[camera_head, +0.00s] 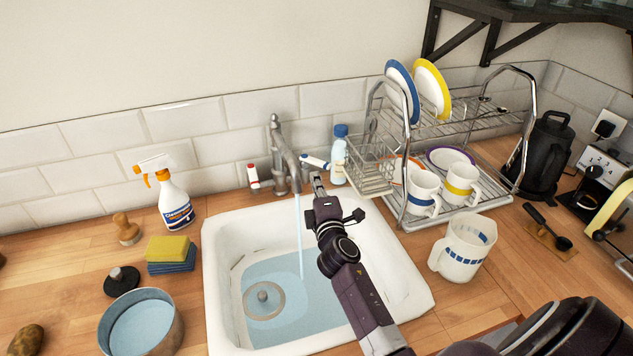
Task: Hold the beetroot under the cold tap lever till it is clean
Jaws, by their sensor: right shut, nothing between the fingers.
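The grey tap (275,150) stands behind the white sink (215,250). A stream of water (299,235) runs from its spout into the sink, which has water in it. The blue-marked cold tap lever (314,161) is on the right of the tap and sticks out to the right. My right gripper (317,178) is shut and empty, just below and in front of this lever; I cannot tell if they touch. A brown, lumpy item (26,340) lies at the lower left on the counter; I cannot tell whether it is the beetroot. My left gripper is out of view.
A red-marked lever (253,176) is left of the tap. A blue-capped bottle (339,160) and a dish rack (400,215) stand to the right, with a white jug (463,247) in front. A spray bottle (174,200), sponges (170,250) and a pot of water (177,325) are left.

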